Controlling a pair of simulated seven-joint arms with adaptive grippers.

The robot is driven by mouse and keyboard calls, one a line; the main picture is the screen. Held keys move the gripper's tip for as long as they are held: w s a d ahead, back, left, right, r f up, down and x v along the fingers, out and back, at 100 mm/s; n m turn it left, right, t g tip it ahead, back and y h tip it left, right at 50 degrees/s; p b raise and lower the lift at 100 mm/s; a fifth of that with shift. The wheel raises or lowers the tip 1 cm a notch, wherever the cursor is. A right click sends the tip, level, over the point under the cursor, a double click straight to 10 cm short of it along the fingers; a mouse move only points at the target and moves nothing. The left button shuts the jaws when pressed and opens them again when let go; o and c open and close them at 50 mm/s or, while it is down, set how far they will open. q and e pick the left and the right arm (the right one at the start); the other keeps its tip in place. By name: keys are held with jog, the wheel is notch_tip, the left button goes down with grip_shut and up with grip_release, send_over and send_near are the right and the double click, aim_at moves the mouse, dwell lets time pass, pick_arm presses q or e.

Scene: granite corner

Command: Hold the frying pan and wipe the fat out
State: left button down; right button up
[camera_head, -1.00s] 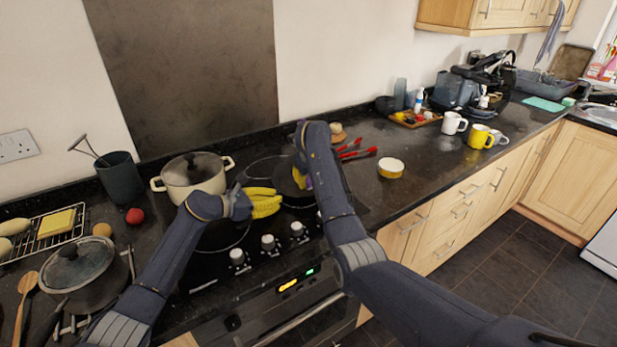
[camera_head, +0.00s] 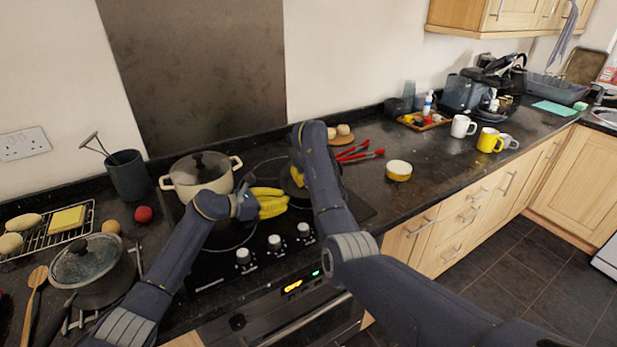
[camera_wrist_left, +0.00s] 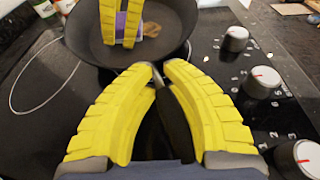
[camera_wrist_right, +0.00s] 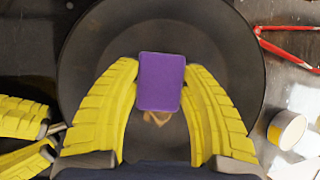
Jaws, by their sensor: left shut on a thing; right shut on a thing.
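The dark frying pan (camera_wrist_left: 178,20) is on the black hob, also filling much of the right wrist view (camera_wrist_right: 88,62). My left gripper (camera_head: 285,200) is shut on its dark handle (camera_wrist_left: 172,112), which runs between the yellow fingers. My right gripper (camera_wrist_right: 160,72) is over the pan, its yellow fingers shut on a purple sponge (camera_wrist_right: 162,88). A small brown patch of fat (camera_wrist_right: 157,117) shows on the pan floor beside the sponge. I cannot tell whether the sponge touches the pan. In the head view my right arm hides most of the pan and the sponge.
A cream pot (camera_head: 199,180) stands behind my left gripper. Red tongs (camera_head: 362,154) and a yellow-sided round dish (camera_head: 398,171) lie right of the hob. A lidded grey pot (camera_head: 92,268) is at front left. Worktop beyond the dish is clear up to the mugs (camera_head: 462,126).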

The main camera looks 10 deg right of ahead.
jog(key=shift+s+d, duration=1.25)
jog(key=shift+s, duration=0.15)
jog(key=shift+a, duration=0.1)
jog(key=shift+a+r, duration=0.1)
jog(key=shift+a, duration=0.1)
jog(key=shift+w+a+f, duration=0.2)
jog(key=shift+w+a, duration=1)
jog(key=shift+s+d, duration=1.35)
jog(key=shift+s+a+r, duration=0.1)
jog(key=shift+a+r, duration=0.1)
jog(key=shift+r, duration=0.8)
jog(key=shift+s+a+r, duration=0.1)
jog(key=shift+a+r, duration=0.1)
jog(key=shift+r, duration=0.8)
jog(key=shift+a+r, duration=0.2)
jog(key=shift+r, duration=0.8)
